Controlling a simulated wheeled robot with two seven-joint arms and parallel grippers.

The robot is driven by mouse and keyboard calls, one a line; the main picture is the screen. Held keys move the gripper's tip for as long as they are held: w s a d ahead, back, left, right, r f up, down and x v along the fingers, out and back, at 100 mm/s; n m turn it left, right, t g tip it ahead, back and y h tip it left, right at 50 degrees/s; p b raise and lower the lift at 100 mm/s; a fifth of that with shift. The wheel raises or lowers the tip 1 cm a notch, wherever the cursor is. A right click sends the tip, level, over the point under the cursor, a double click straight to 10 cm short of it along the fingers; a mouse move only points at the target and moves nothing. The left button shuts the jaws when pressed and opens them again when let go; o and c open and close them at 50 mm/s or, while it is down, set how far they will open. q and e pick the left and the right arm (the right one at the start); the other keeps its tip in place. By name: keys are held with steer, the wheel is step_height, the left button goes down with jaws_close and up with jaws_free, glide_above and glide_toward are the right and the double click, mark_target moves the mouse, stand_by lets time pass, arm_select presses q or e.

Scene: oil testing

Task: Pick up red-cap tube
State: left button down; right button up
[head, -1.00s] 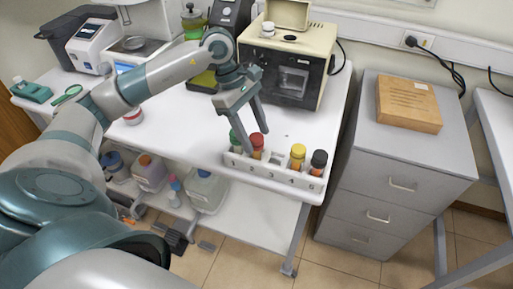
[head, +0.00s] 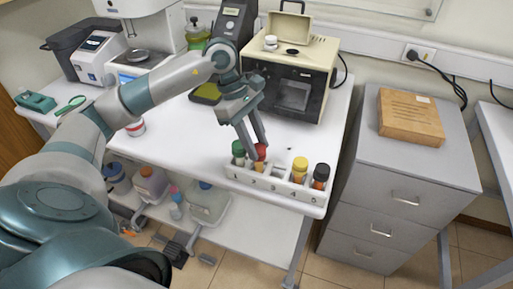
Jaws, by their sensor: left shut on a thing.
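The red-cap tube (head: 260,151) stands in the white numbered rack (head: 275,189) at the right front of the bench, second from the left. My left gripper (head: 257,153) reaches down from above and is shut on it around the cap. The fingers partly cover the cap, and the tube's lower part is hidden in the rack. A green-cap tube (head: 238,148) stands close on its left. A yellow-cap tube (head: 300,165) and a black-cap tube (head: 321,172) stand to the right, beyond an empty slot. My right gripper is not in view.
A beige-and-black instrument (head: 292,80) stands behind the rack. A white-and-red jar (head: 136,127) is at the left of the bench. The bench around the rack's back is clear.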

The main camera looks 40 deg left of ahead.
arm_select(q)
step_height(320, 180, up, 8)
steer(key=shift+f+b, duration=0.2)
steer(key=shift+b, duration=1)
steer(key=shift+r, duration=0.85)
